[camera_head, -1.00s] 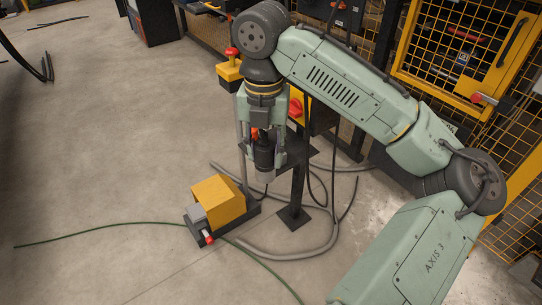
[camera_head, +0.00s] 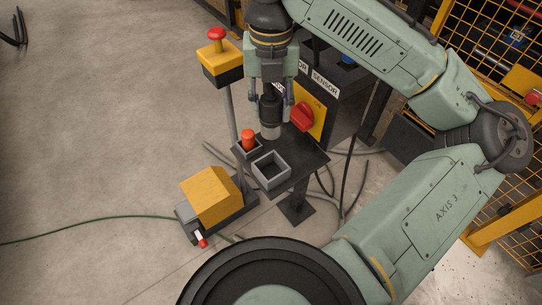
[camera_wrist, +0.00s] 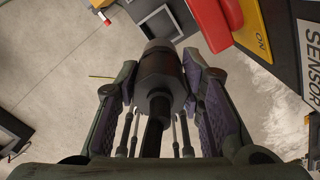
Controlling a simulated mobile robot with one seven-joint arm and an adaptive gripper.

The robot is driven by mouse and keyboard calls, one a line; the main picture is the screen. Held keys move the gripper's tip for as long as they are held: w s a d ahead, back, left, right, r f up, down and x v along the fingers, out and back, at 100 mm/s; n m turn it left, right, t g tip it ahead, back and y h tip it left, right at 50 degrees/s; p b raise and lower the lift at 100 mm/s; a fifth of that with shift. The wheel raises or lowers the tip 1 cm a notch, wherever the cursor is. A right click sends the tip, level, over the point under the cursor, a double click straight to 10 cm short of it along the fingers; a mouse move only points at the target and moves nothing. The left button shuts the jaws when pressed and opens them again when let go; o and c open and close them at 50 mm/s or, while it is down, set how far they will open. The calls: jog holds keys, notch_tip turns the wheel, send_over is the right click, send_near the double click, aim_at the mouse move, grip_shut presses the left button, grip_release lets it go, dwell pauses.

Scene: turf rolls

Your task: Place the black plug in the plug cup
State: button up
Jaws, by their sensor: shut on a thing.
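My gripper (camera_head: 270,98) is shut on the black plug (camera_head: 270,112), which hangs upright with a pale grey lower end. The wrist view shows the plug (camera_wrist: 158,75) between both fingers of my gripper (camera_wrist: 153,88). A square grey open cup (camera_head: 271,170), apparently the plug cup, stands on a dark shelf, and its inside looks empty. The plug is above the shelf, behind this cup in the head view, and looks apart from it. Its exact height is hard to tell.
A smaller cup (camera_head: 240,151) beside it holds an orange-red plug (camera_head: 248,138). A red rotary switch (camera_head: 302,117) on a yellow plate stands close right of my gripper. A red-topped button box (camera_head: 221,62) is at left, a yellow foot pedal (camera_head: 212,195) below.

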aim_at(271, 124)
notch_tip(271, 124, down, 18)
jog(key=shift+s+r+b, duration=0.15)
jog(key=shift+r+b, duration=0.1)
jog(key=shift+b, duration=0.35)
jog(key=shift+f, duration=0.1)
jog(key=shift+f, duration=0.15)
jog(key=o, duration=1.2)
notch_tip(271, 124, up, 12)
jog(key=shift+r+p, duration=0.25)
jog(key=shift+p, duration=0.2)
